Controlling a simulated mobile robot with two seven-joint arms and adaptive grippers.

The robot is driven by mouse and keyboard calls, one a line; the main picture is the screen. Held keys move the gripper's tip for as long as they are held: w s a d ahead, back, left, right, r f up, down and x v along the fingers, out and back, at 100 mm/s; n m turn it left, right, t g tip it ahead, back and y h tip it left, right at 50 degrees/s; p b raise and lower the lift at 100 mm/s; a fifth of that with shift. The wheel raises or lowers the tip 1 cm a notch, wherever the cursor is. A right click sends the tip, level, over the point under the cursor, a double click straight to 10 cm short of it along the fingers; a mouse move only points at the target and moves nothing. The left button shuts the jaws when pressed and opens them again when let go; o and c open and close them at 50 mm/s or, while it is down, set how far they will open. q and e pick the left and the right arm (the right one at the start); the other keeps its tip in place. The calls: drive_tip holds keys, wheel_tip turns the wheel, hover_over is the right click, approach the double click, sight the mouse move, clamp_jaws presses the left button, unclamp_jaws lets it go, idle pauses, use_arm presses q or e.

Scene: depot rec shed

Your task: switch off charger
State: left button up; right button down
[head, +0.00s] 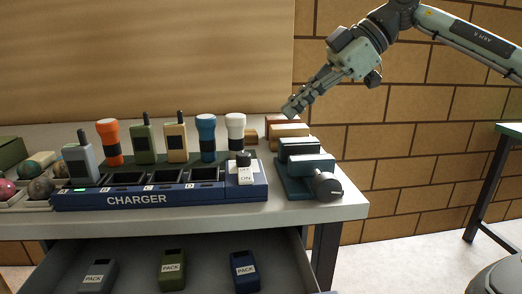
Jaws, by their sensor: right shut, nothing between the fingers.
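The blue charger (215,192) lies along the front of the table, with "CHARGER" written on its face. A grey handset (79,163) stands in its leftmost bay, with a green light at the front there. The other bays look empty. At the charger's right end is a switch plate (245,176) marked OFF and ON, with a dark knob (243,158) at its OFF end. How the switch is set is hard to tell. My right gripper (291,110) is shut and empty, above the back right of the table, apart from the charger. My left gripper is out of view.
Behind the charger stand orange (109,141), blue (206,137) and white torches (235,133), with green and tan handsets between. Right of it is a teal rack (295,187) of blocks. Balls lie at left. An open drawer (212,260) below holds battery packs.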

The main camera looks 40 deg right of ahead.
sight(242, 171)
drive_tip(key=p+x, duration=0.1)
drive_tip(key=x, duration=0.9)
drive_tip(key=shift+a+f, duration=0.1)
drive_tip(key=f, duration=0.2)
drive_tip(key=shift+w+d+f+b, duration=0.2)
drive_tip(key=shift+d+f+b, duration=0.1)
drive_tip(key=shift+b, duration=0.05)
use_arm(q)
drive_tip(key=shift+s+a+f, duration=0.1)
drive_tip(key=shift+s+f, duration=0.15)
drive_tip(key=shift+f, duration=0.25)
use_arm(e)
drive_tip(key=shift+w+f, duration=0.1)
drive_tip(key=shift+f, duration=0.5)
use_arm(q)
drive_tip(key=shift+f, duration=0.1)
